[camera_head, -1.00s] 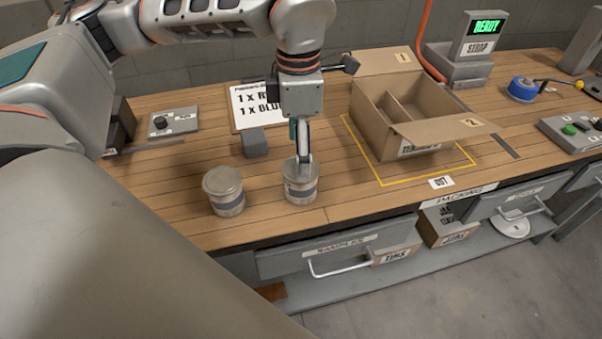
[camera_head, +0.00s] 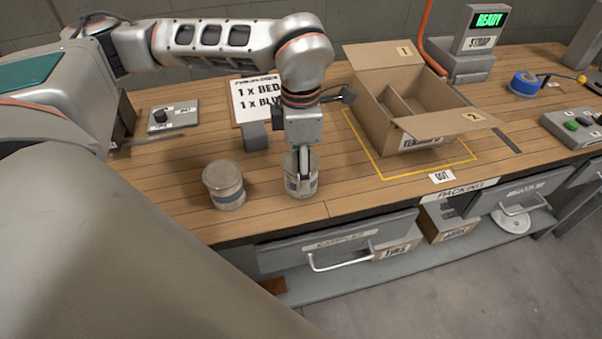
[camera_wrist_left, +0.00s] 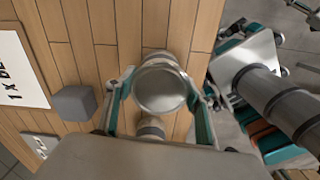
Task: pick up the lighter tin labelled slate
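Two grey metal tins with lids stand upright near the bench's front edge. The right tin (camera_head: 312,178) has a dark grey-blue band; the left tin (camera_head: 224,185) has a similar dark band. I cannot read any name on either, nor tell which is lighter. My left gripper (camera_head: 302,182) points down over the right tin, with a finger in front of its side. In the left wrist view that tin's round lid (camera_wrist_left: 160,89) lies between the two spread fingers, with small gaps visible. The other tin (camera_wrist_left: 150,128) shows partly beyond it.
A grey block (camera_head: 256,136) and an order sheet (camera_head: 256,100) are behind the tins. An open divided carton (camera_head: 410,135) stands to the right inside a yellow outline. A small switch panel (camera_head: 174,117) is at left. Drawers are below the bench's front edge.

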